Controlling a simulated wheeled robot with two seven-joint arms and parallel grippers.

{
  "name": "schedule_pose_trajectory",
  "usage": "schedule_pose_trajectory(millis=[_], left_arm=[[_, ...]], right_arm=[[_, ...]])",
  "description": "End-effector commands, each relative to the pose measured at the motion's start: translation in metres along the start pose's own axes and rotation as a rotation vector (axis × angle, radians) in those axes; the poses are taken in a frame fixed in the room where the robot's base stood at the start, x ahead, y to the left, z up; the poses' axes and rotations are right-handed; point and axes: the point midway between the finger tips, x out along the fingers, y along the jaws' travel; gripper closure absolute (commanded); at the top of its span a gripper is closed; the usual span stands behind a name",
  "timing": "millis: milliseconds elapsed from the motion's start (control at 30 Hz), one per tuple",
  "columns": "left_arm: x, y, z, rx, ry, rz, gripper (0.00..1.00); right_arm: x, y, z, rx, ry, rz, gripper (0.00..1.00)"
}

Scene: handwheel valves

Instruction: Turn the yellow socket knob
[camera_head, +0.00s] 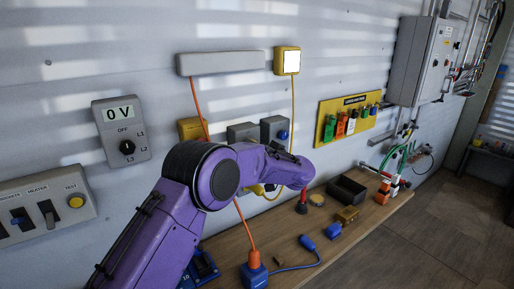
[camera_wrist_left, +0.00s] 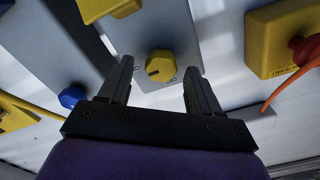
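The yellow knob (camera_wrist_left: 159,66) sits on a grey panel (camera_wrist_left: 150,28) in the left wrist view. It is round and ribbed, with a dark mark on its face and small lettering beside it. My left gripper (camera_wrist_left: 160,84) is open, with one finger on either side of the knob and visible gaps to it. Whether the fingertips reach as deep as the knob is hard to tell. In the head view my purple left arm covers the lower part of the grey wall boxes (camera_head: 242,131), and neither the knob nor the left gripper can be made out there. My right gripper is not in view.
Below the wall, a wooden bench (camera_head: 345,243) carries a black bin (camera_head: 346,190) and loose plugs. Orange cables hang nearby.

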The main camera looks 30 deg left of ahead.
Motion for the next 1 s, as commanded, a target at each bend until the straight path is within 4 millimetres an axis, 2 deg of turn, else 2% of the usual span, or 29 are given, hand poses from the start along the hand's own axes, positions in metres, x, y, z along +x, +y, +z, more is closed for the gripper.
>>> schedule_pose_trajectory(millis=[267,733,1000], left_arm=[[-0.004,0.0,0.0,-0.003,0.0,0.0,0.37],[-0.057,0.0,0.0,-0.004,0.001,0.0,0.37],[-0.06,0.0,0.001,-0.005,-0.001,-0.001,0.37]], right_arm=[[0.0,0.0,0.0,0.0,0.0,0.0,0.57],[0.0,0.0,0.0,0.0,0.0,0.0,0.57],[0.0,0.0,0.0,0.0,0.0,0.0,0.57]])
